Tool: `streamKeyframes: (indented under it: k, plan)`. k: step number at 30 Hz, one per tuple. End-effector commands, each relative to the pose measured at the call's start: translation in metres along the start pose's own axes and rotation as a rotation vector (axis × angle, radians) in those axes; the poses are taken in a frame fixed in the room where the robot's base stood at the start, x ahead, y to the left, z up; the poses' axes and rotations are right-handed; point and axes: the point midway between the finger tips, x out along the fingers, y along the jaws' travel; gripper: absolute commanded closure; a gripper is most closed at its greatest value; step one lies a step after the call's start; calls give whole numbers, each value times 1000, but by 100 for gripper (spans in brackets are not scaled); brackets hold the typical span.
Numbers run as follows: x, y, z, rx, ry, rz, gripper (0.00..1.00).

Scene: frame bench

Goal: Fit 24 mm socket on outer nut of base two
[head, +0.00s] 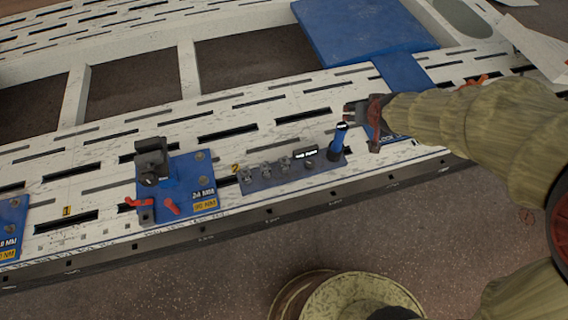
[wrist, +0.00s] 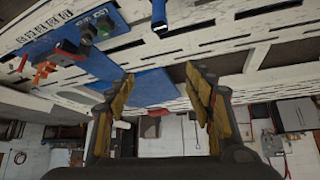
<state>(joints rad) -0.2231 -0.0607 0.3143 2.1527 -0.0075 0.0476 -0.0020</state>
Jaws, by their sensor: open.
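Base two is a blue plate (head: 185,178) in the head view, with a dark clamp-like block (head: 150,160), red levers and a label reading 24 MM. Round bolt heads or nuts show at its right side; which one is the outer nut I cannot tell. Right of it, a dark rack (head: 262,182) holds several small grey sockets (head: 285,163); their sizes are not readable. A blue-handled tool (head: 338,141) stands upright at the rack's right end. My gripper (head: 352,114) is open and empty, just right of and above this handle. Its spread fingers show in the wrist view (wrist: 163,84).
The bench (head: 100,150) is a white slotted frame with open gaps behind. A large blue panel (head: 360,35) lies at the back. Another blue plate (head: 10,222) sits at the far left.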

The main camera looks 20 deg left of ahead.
Motion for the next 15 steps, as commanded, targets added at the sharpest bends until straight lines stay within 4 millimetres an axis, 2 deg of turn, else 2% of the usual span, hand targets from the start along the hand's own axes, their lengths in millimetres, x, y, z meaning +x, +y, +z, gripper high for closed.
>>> streamKeyframes:
  k: [1,5,8,11,15]
  plan:
    - [28,-12,4,-17,1,-14,47]
    - [91,-41,12,-53,42,-45,47]
    - [137,-65,27,-80,72,-70,47]
    - [178,-90,50,-106,104,-97,47]
    - [229,-122,95,-141,147,-135,47]
